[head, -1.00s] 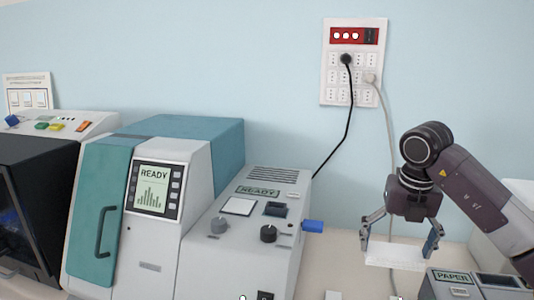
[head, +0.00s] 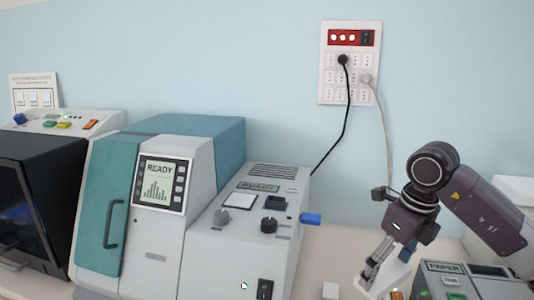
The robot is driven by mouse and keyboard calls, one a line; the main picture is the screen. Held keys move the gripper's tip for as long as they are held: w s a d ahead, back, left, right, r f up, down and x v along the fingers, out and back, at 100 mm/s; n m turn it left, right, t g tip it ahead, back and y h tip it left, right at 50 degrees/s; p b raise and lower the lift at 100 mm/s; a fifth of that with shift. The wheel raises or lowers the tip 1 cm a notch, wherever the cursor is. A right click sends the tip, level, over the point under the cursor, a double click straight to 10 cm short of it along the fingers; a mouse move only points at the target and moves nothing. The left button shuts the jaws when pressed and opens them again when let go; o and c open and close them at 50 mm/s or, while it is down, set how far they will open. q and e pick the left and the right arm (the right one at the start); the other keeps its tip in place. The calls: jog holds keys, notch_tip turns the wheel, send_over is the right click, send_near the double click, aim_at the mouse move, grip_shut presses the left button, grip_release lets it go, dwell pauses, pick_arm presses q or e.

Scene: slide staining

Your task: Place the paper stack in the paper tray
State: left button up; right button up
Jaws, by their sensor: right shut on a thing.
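My right gripper (head: 370,280) comes in from the right and points down at the lower right. It is shut on the paper stack (head: 393,276), a white slab partly hidden by the fingers. No separate paper tray can be made out; the labelled unit is cut off by the bottom edge. My left gripper is not in view.
A grey device with knobs (head: 238,228) and a blue side plug (head: 311,219) stands left of the gripper. Further left are a teal-and-white machine (head: 150,240) and a black-fronted unit (head: 35,190). A wall socket panel (head: 349,95) has hanging cables.

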jog(key=s+a+f+n+g, duration=0.1)
jog(key=s+a+f+n, duration=0.2)
jog(key=s+n, duration=0.5)
jog(key=s+a+f+n+g, duration=0.2)
jog(key=s+f+n, duration=0.3)
jog(key=n, duration=1.5)
jog(key=s+a, duration=0.1)
jog(key=s, duration=0.2)
jog(key=shift+s+a+h, duration=0.2)
jog(key=shift+s+h, duration=0.05)
jog(key=shift+h, duration=0.15)
jog(key=shift+s+a+f+n, duration=0.15)
jog(key=shift+s+n, duration=0.45)
jog(key=shift+n, duration=0.3)
